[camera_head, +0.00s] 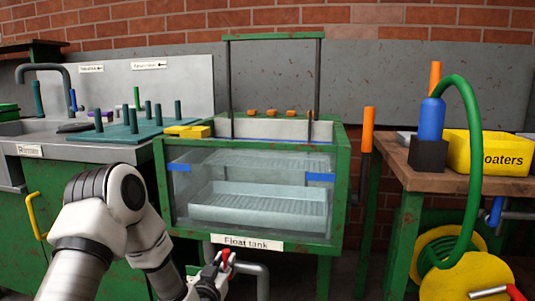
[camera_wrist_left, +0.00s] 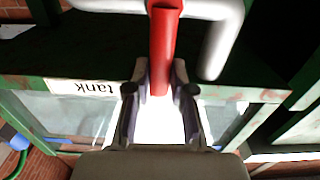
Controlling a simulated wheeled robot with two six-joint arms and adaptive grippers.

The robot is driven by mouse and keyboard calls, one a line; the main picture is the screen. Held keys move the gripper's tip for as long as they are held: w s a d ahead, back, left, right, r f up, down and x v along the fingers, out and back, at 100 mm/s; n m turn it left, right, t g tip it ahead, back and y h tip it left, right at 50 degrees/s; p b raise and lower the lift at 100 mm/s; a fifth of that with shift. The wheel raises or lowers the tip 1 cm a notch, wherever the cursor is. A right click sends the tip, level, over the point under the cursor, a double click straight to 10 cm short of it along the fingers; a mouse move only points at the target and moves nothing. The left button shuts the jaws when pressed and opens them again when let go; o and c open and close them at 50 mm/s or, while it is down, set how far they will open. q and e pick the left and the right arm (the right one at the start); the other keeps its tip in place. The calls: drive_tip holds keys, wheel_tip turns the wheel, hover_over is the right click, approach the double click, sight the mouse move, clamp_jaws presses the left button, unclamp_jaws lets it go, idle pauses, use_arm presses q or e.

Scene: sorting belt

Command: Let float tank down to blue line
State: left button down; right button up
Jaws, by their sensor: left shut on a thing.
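The float tank (camera_head: 338,215) is a green-framed, clear-fronted tank in the middle of the head view, labelled "Float tank". Blue marks (camera_head: 320,177) sit at the left and right of its front pane. Clear water and a pale ribbed tray (camera_head: 258,206) show inside; the exact water level is hard to tell. A red valve handle (camera_head: 226,255) is on the grey pipe below the tank. My left gripper (camera_head: 222,264) is shut on this handle, which also shows between the fingers (camera_wrist_left: 160,95) in the left wrist view (camera_wrist_left: 164,45). My right gripper is not in view.
A grey drain pipe (camera_head: 262,280) bends down beside my left gripper. To the right stands a wooden bench with a yellow bin (camera_head: 487,153), a blue bottle and a green hose. A sink counter with a teal peg board (camera_head: 118,133) is at left.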

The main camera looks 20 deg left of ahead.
use_arm(q)
drive_tip(key=c, duration=0.7)
unclamp_jaws()
drive_tip(key=shift+a, duration=0.15)
drive_tip(key=shift+s, duration=0.15)
drive_tip(key=p+v, duration=0.1)
drive_tip(key=v, duration=0.7)
